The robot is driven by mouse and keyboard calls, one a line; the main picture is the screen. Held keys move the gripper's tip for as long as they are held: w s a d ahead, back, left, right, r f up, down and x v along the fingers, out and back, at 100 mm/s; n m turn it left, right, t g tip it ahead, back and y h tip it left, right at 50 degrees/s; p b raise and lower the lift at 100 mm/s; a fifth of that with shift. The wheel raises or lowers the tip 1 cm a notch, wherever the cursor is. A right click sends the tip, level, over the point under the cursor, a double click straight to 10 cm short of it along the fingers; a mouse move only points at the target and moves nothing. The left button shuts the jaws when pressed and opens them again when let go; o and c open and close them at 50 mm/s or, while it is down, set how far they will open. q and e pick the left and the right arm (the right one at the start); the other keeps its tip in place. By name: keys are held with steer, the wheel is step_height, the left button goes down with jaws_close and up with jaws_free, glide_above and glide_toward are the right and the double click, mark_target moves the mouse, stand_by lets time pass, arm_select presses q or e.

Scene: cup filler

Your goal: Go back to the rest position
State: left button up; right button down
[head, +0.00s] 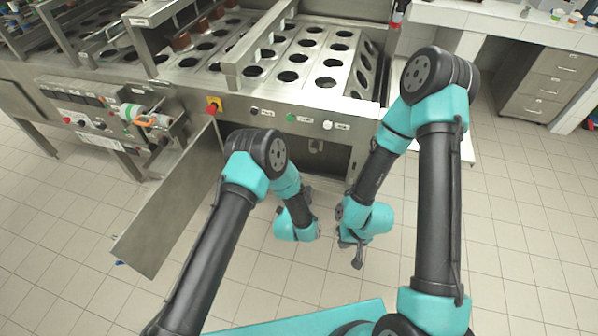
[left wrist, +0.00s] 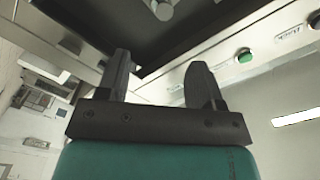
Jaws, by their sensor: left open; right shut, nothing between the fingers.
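My left gripper (head: 308,190) is in front of the machine's open lower cabinet, mostly hidden behind my own left wrist in the head view. In the left wrist view its two dark fingers (left wrist: 160,75) stand apart with nothing between them. My right gripper (head: 356,257) is lower in the head view, pointing down above the tiled floor. It is shut and holds nothing. The two grippers are apart from each other. The cup filling machine (head: 310,60) stands behind them, with several round holes in its metal plates.
The cabinet door (head: 165,205) hangs open at the left. A front panel carries a green button (head: 290,117), also in the left wrist view (left wrist: 243,56), and a red emergency knob (head: 213,105). A drawer unit (head: 548,85) stands at the right. The floor (head: 510,220) is clear.

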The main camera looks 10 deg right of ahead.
arm_select(q)
steer(key=s+a+f+n+g+y, duration=0.2)
steer(key=a+n+g, duration=0.25)
steer(key=a, duration=0.65)
steer(key=s+a+f+n+g+y, duration=0.1)
steer(key=s+a+n+g+y, duration=0.3)
steer(key=a, duration=0.6)
steer(key=s+a+r+n+g+h, duration=0.1)
steer(key=s+a+n+g, duration=0.5)
steer(key=s+a, duration=0.9)
steer(key=s+r+n, duration=0.1)
steer(key=s+n, duration=0.2)
steer(key=shift+r+g+h, duration=0.2)
steer(key=shift+g+h, duration=0.15)
steer(key=shift+h, duration=0.05)
